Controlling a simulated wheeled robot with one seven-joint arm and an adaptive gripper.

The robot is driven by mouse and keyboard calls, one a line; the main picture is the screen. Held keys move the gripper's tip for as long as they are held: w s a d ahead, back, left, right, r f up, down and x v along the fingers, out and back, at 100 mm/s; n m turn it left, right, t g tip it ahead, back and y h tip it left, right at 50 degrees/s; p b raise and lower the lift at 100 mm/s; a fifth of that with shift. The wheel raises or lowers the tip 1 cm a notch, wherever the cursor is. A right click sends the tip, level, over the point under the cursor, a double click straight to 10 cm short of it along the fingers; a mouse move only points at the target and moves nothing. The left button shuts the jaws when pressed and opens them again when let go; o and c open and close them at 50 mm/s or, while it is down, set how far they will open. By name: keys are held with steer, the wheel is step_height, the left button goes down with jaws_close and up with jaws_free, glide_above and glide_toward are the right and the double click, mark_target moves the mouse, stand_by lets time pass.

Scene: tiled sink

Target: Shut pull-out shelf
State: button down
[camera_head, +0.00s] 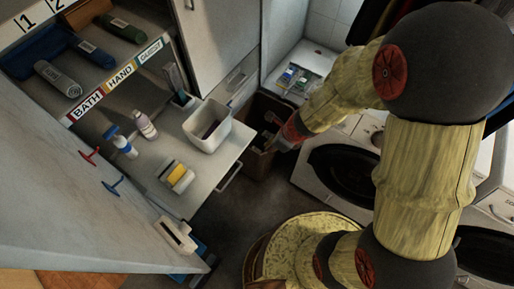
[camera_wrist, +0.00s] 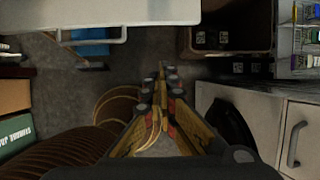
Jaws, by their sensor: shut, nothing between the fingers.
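The pull-out shelf (camera_head: 215,166) is a pale flat board drawn out of the cabinet, with a bar handle (camera_head: 229,176) along its front edge. A white bin, a yellow-and-white item and small bottles stand on it. In the wrist view the shelf's front part (camera_wrist: 100,8) is at the upper left, with its handle (camera_wrist: 92,40) just below. My gripper (camera_head: 273,146) is to the right of the shelf's front corner, apart from it, beside a brown box. In the wrist view my gripper (camera_wrist: 166,78) points forward with its fingers together and empty, right of the handle.
The brown box (camera_head: 258,110) stands beyond the shelf, near my gripper. White front-loading machines (camera_head: 335,175) line the right side. An open cabinet door (camera_head: 80,200) is on the left. Dark floor (camera_head: 235,215) lies clear in front of the shelf.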

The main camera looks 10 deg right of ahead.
steer(key=w+a+f+b, duration=0.4)
steer(key=w+a+f, duration=0.1)
steer(key=f, duration=0.4)
steer(key=shift+a+b, duration=0.35)
steer(key=shift+a, duration=0.1)
steer(key=shift+a+f, duration=0.1)
steer(key=shift+a, duration=0.05)
